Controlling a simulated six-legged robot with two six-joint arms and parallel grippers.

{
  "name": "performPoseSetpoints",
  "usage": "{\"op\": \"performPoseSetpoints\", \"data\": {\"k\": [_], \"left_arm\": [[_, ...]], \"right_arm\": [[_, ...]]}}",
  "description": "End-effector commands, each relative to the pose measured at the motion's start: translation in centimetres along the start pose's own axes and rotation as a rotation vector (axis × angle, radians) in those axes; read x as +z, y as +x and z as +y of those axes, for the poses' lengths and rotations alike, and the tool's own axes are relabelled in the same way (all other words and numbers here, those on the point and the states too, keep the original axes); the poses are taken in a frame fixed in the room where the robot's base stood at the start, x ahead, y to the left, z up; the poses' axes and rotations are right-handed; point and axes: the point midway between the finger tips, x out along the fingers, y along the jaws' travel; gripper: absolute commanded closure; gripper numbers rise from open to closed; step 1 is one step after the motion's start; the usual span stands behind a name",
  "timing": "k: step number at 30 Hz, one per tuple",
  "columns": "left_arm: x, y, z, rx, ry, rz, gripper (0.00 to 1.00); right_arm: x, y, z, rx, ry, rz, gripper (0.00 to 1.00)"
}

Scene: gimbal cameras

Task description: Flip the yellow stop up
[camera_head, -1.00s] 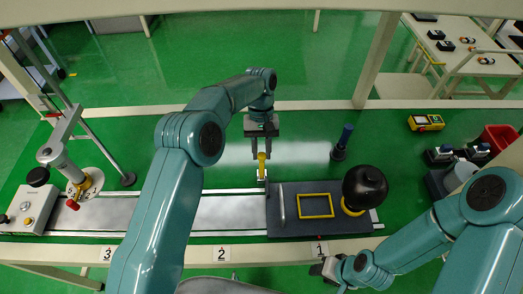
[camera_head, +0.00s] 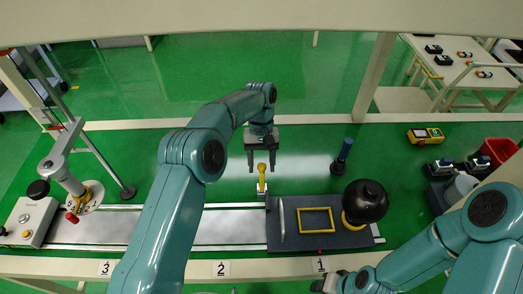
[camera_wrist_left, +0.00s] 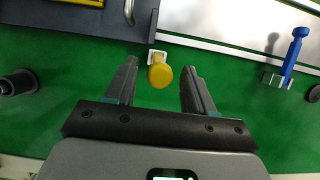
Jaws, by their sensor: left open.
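The yellow stop (camera_head: 262,175) stands at the left end of the dark plate, at the back edge of the metal rail. In the left wrist view its round yellow end (camera_wrist_left: 160,75) shows beyond and between the fingertips, beside a small white bracket. My left gripper (camera_head: 262,168) is open above and behind the stop; in the left wrist view its two fingers (camera_wrist_left: 160,65) are spread with nothing between them. My right gripper (camera_head: 327,283) is at the bottom, partly hidden by its arm, and its jaws are too small to judge.
The dark plate (camera_head: 345,238) carries a grey handle, a yellow frame (camera_head: 317,220) and a black ball (camera_head: 365,202). A blue-handled tool (camera_head: 343,155) stands behind it. A red-knobbed device (camera_head: 70,190) is at left. The green surface behind the rail is mostly clear.

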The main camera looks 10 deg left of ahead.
Motion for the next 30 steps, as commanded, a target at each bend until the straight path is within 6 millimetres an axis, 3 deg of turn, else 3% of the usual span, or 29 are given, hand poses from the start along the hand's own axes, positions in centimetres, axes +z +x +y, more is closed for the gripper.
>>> {"op": "performPoseSetpoints", "data": {"k": [5, 11, 17, 19, 24, 30], "left_arm": [[1.1, -2.8, 0.1, 0.003, 0.001, 0.006, 0.47], [3.3, -8.0, 0.1, 0.003, 0.001, 0.005, 0.47], [5.6, -13.5, 0.1, 0.002, 0.000, 0.003, 0.47], [6.4, -15.5, 0.0, 0.001, -0.001, 0.001, 0.47], [7.3, -17.4, 0.0, -0.001, -0.001, -0.002, 0.47], [7.5, -17.9, 0.0, -0.001, -0.001, -0.002, 0.47]], "right_arm": [[0.0, 0.6, 0.2, 0.000, 0.000, 0.000, 0.57], [0.0, 0.6, 0.2, 0.000, 0.000, 0.000, 0.57], [0.0, -1.4, -0.5, 0.000, 0.000, 0.000, 0.57], [0.1, -3.1, -1.1, 0.000, 0.000, 0.000, 0.57], [0.1, -4.9, -1.8, 0.000, 0.000, 0.000, 0.57], [0.1, -5.5, -2.0, 0.000, 0.000, 0.000, 0.57]]}}
